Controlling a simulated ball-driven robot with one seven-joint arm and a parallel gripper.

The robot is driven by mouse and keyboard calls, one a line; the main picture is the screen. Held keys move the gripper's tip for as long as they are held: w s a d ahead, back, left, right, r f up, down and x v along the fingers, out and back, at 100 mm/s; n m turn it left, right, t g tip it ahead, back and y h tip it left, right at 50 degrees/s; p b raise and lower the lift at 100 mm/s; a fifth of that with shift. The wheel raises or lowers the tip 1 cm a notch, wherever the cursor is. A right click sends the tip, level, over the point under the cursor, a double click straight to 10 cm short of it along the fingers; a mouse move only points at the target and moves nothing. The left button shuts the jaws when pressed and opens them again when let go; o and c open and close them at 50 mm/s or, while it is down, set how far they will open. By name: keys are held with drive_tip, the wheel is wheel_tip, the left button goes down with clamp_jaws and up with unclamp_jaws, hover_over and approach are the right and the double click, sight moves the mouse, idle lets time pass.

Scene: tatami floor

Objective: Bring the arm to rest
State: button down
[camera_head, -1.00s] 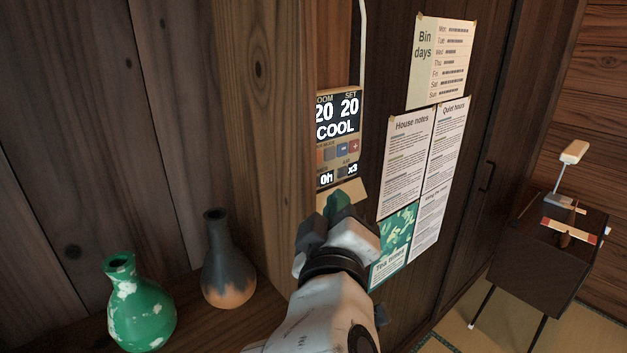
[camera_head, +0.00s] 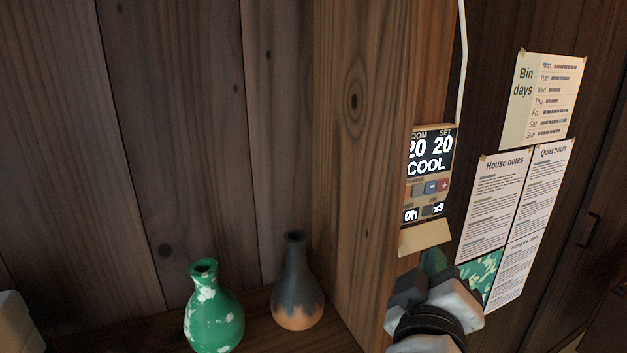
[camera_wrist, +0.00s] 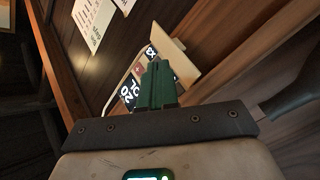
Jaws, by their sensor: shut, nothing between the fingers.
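My gripper (camera_head: 433,262) is at the lower right in the head view, just below the wall control panel (camera_head: 430,170). Its green fingers (camera_wrist: 157,86) show in the wrist view, shut together with nothing between them. My wrist and forearm run down out of the bottom of the head view. The panel reads 20, 20 and COOL, and has small buttons below. In the wrist view the panel (camera_wrist: 128,92) appears tilted behind the fingertips. I cannot tell whether the fingers touch it.
A green vase (camera_head: 214,318) and a dark vase with an orange base (camera_head: 297,290) stand on a wooden shelf left of my gripper. A wooden post (camera_head: 365,120) carries the panel. Paper notices (camera_head: 495,205) hang to the right. A pale object (camera_head: 18,325) shows at the lower left.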

drive_tip(key=s+d+f+m+g+y, duration=0.1)
drive_tip(key=s+d+f+g, duration=0.15)
drive_tip(key=f, duration=0.55)
drive_tip(key=s+d+f+g+y, duration=0.2)
drive_tip(key=s+f+g, duration=0.15)
drive_tip(key=f, duration=0.55)
drive_tip(key=s+d+f+m+g+y, duration=0.1)
drive_tip(key=s+d+f+g, duration=0.15)
drive_tip(key=f, duration=0.55)
drive_tip(key=s+f+m+g+y, duration=0.1)
drive_tip(key=s+f+g+y, duration=0.1)
drive_tip(key=s+f, duration=0.5)
drive_tip(key=s+f+m+g+y, duration=0.1)
drive_tip(key=s+f+g, duration=0.3)
drive_tip(key=s+f, duration=0.4)
drive_tip(key=s+y, duration=0.1)
drive_tip(key=s, duration=0.4)
drive_tip(key=shift+d+m, duration=0.3)
drive_tip(key=shift+d, duration=0.1)
